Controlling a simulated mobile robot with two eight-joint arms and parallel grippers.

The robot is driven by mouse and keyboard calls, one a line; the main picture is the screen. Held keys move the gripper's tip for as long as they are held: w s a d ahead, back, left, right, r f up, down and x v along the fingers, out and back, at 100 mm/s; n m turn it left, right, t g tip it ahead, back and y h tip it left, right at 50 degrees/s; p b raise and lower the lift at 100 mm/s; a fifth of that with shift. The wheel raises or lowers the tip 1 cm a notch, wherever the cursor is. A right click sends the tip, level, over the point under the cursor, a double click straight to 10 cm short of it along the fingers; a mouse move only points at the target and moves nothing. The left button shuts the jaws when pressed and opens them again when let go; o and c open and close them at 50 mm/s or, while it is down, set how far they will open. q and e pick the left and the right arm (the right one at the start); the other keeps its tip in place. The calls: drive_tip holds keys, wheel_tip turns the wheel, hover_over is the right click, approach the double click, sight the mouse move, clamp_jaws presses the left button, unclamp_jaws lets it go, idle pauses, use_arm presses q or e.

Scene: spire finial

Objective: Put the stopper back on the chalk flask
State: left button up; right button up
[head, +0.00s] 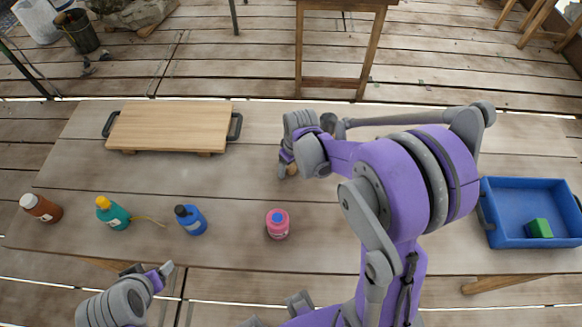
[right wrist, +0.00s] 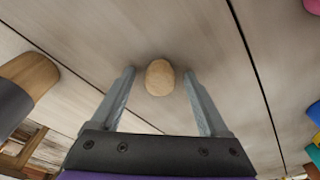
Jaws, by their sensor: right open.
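My right gripper (head: 289,172) is low over the middle of the table, pointing down. In the right wrist view its two fingers (right wrist: 162,102) are apart. A small rounded tan piece (right wrist: 159,78), which looks like the stopper, lies on the table between the fingertips, with gaps on both sides. In the head view the gripper mostly hides it. I cannot tell for sure which vessel is the chalk flask. A dark grey object with a wooden-coloured end (right wrist: 30,74) stands beside the gripper in the wrist view. My left gripper (head: 158,274) is at the table's near left edge; its jaws are unclear.
A pink bottle (head: 278,224), blue bottle (head: 192,220), teal bottle with yellow cap (head: 113,214) and brown bottle (head: 42,208) stand along the near side. A wooden board (head: 170,127) lies back left. A blue bin (head: 532,190) holding a green block (head: 538,228) is at right.

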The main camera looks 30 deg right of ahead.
clamp_jaws()
idle(0.4)
drive_tip(key=shift+r, duration=0.1)
wheel_tip(320, 180, up, 10)
drive_tip(key=shift+f+p, duration=0.1)
drive_tip(key=shift+p, duration=0.4)
